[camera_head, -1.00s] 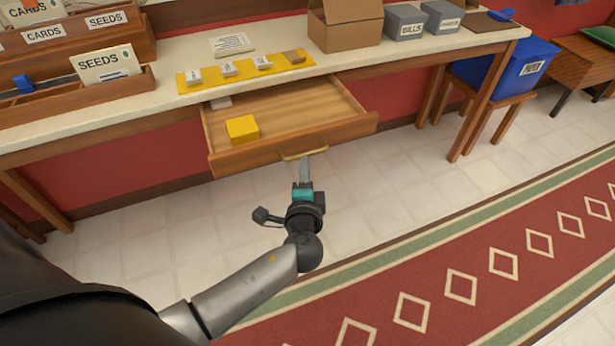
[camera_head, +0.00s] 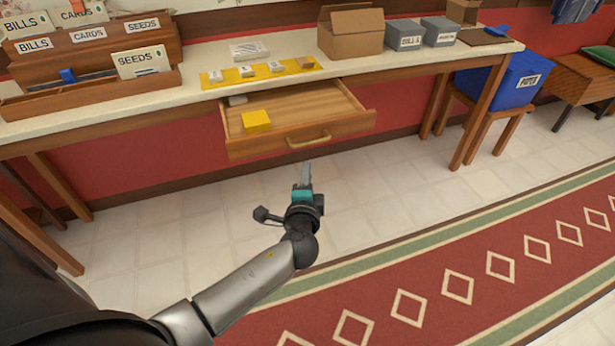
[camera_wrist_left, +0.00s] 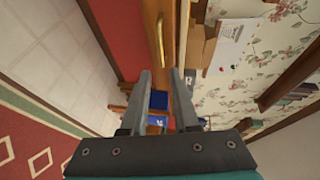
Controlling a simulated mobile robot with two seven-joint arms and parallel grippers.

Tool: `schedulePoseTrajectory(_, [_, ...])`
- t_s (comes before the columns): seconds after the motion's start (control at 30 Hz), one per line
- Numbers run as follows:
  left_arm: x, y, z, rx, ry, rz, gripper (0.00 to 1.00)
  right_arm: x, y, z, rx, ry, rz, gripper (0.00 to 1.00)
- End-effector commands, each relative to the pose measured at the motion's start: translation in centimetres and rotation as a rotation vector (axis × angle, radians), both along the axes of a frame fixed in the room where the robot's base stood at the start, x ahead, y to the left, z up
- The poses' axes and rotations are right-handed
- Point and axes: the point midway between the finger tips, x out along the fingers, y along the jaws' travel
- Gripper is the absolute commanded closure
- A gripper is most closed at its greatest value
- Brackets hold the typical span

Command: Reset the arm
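My left gripper (camera_head: 306,172) is in front of the desk, below and apart from the open drawer's brass handle (camera_head: 308,138). In the left wrist view its two fingers (camera_wrist_left: 160,80) stand apart with nothing between them, and the handle (camera_wrist_left: 161,40) shows beyond them. The wooden drawer (camera_head: 345,128) is pulled out from under the desk top and holds a yellow block (camera_head: 257,121) and a small pale item (camera_head: 237,100) at the back. My right gripper is not in view.
The desk (camera_head: 200,104) carries a labelled wooden sorter (camera_head: 125,50), a yellow mat (camera_head: 212,83) with small items, a cardboard box (camera_head: 350,36) and grey boxes (camera_head: 405,37). A blue bin (camera_head: 500,85) sits on a stool at right. The floor in front is clear.

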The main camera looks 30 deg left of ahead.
Motion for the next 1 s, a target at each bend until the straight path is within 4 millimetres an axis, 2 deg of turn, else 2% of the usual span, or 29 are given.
schedulePoseTrajectory(0.37, [0.0,0.0,0.0,0.000,0.001,0.000,0.72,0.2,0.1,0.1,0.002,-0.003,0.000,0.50])
schedulePoseTrajectory(0.47, [-0.3,0.1,-1.2,-0.018,0.027,0.001,0.72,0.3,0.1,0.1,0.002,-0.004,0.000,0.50])
schedulePoseTrajectory(0.57, [-1.5,0.2,-5.0,-0.079,0.109,0.002,0.72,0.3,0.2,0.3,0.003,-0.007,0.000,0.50])
schedulePoseTrajectory(0.67, [-4.0,0.2,-11.0,-0.191,0.238,0.012,0.72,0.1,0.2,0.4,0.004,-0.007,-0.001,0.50])
schedulePoseTrajectory(0.7, [-5.5,0.2,-13.7,-0.248,0.295,0.022,0.72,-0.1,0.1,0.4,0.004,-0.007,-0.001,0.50])
schedulePoseTrajectory(0.77, [-8.1,0.1,-17.6,-0.338,0.378,0.047,0.72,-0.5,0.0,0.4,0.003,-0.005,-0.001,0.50])
schedulePoseTrajectory(0.8, [-10.1,0.0,-20.1,-0.398,0.430,0.067,0.72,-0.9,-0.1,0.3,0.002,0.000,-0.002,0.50])
schedulePoseTrajectory(0.87, [-13.2,-0.3,-23.4,-0.494,0.500,0.104,0.72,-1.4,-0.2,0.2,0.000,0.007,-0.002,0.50])
schedulePoseTrajectory(0.9, [-15.6,-0.5,-25.5,-0.558,0.544,0.135,0.72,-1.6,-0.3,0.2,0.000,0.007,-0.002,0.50])
schedulePoseTrajectory(0.97, [-19.2,-0.9,-28.3,-0.656,0.603,0.191,0.72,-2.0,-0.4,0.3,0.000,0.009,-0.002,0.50])
schedulePoseTrajectory(1.0, [-21.8,-1.1,-29.9,-0.719,0.637,0.234,0.72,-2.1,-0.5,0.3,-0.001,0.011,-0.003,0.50])
